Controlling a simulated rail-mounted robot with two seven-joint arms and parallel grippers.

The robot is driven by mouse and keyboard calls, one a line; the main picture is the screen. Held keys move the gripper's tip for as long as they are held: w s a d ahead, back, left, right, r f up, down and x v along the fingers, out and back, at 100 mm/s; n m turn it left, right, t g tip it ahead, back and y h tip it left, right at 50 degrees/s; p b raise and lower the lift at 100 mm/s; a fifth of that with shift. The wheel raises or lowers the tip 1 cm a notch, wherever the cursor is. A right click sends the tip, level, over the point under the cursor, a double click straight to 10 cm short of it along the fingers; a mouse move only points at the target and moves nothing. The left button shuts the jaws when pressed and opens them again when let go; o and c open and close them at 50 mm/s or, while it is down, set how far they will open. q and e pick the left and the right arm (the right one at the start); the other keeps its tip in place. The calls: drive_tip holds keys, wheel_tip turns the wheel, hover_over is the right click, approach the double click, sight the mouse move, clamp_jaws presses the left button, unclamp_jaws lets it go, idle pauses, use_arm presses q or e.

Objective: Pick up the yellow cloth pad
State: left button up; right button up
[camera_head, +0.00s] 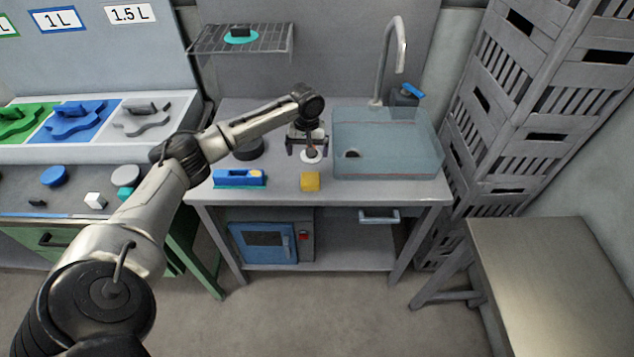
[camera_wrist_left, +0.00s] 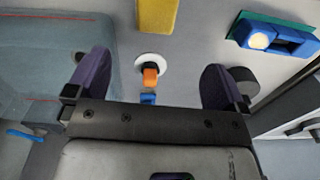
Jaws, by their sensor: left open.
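The yellow cloth pad (camera_head: 310,182) lies on the grey counter near its front edge, left of the sink. It also shows at the top edge of the left wrist view (camera_wrist_left: 158,14), partly cut off. My left gripper (camera_head: 307,147) is above the counter, behind the pad. It is open, with its two dark fingers (camera_wrist_left: 157,82) spread apart and the pad beyond them, not between them. My right gripper is in neither view.
A round white piece with an orange stem (camera_wrist_left: 150,74) appears between my fingers in the wrist view. A blue tool (camera_head: 240,177) lies left of the pad. The water-filled sink (camera_head: 388,150) is to the right. A wire shelf (camera_head: 270,40) hangs behind.

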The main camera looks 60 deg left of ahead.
sight(310, 178)
use_arm(q)
drive_tip(key=shift+n, duration=0.4)
wheel_tip(310, 178, down, 8)
drive_tip(key=shift+w+d+f+b, duration=0.15)
drive_tip(key=shift+f+b, duration=0.1)
drive_tip(key=shift+b, duration=0.4)
drive_tip(key=shift+w+f+b, duration=0.2)
drive_tip(key=shift+f+b, duration=0.45)
drive_tip(key=shift+f, duration=2.05)
drive_tip(key=c, duration=1)
drive_tip(key=shift+r, duration=0.1)
drive_tip(key=shift+r, duration=0.5)
drive_tip(key=r, duration=0.1)
drive_tip(key=r+p, duration=0.1)
drive_tip(key=r, duration=0.1)
drive_tip(key=shift+d+r, duration=0.2)
drive_tip(key=shift+r, duration=0.05)
drive_tip(key=w+d+r+p, duration=0.2)
drive_tip(key=d+r, duration=0.4)
drive_tip(key=d, duration=0.4)
drive_tip(key=shift+w+d+r, duration=0.2)
drive_tip(key=shift+w+d, duration=0.15)
drive_tip(key=shift+d, duration=0.05)
